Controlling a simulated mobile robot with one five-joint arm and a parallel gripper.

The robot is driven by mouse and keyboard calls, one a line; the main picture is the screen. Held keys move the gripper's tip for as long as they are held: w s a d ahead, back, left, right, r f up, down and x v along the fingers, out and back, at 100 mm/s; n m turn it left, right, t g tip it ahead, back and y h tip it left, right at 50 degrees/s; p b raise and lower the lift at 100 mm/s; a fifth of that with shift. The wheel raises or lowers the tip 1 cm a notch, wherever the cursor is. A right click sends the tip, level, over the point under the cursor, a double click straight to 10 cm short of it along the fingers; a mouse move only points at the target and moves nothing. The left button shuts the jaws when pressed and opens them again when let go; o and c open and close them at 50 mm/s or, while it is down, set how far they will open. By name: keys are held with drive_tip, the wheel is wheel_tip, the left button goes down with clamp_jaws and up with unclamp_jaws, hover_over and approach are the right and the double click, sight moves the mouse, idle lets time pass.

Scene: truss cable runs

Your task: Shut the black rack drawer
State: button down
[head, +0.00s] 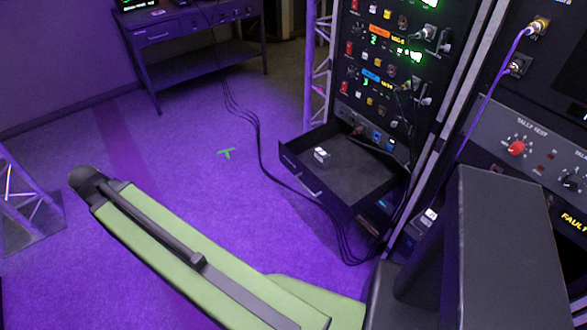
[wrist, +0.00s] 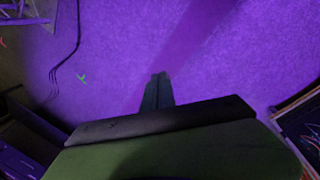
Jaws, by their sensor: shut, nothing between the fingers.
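The black rack drawer (head: 290,160) stands pulled out of the equipment rack in the head view, its open top showing. A small pale block and a flat dark item lie inside it. A dark edge at the lower left of the wrist view seems to be the drawer, but I cannot be sure. My gripper (wrist: 160,76) shows in the wrist view, its dark fingers together and empty over the purple floor. It is apart from the drawer. In the head view only my green arm shows, left of the drawer; the fingers are not visible there.
The rack (head: 385,75) has lit panels and plugged connectors. Black cables (head: 255,135) run along the floor beside and under the drawer. A desk (head: 195,35) stands at the back, and a truss foot (head: 30,215) at the left. The floor left of the drawer is mostly clear.

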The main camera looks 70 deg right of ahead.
drive_tip(key=s+d+f+n+h+b, duration=0.1)
drive_tip(key=d+f+b, duration=0.15)
drive_tip(key=d, duration=0.45)
drive_tip(key=s+d+f+n+h+b, duration=0.1)
drive_tip(key=s+d+f, duration=0.15)
drive_tip(key=d, duration=0.45)
drive_tip(key=n+g+h+b, duration=0.45)
drive_tip(key=n+b, duration=0.25)
drive_tip(key=b, duration=0.8)
approach(299, 162)
drive_tip(key=shift+g+y, duration=0.35)
drive_tip(key=shift+y, duration=0.1)
drive_tip(key=x, duration=0.2)
drive_tip(key=w+x, duration=0.1)
drive_tip(key=x, duration=0.2)
drive_tip(key=shift+d+f, duration=0.1)
drive_tip(key=shift+s+d, duration=0.35)
drive_tip(key=shift+d, duration=0.1)
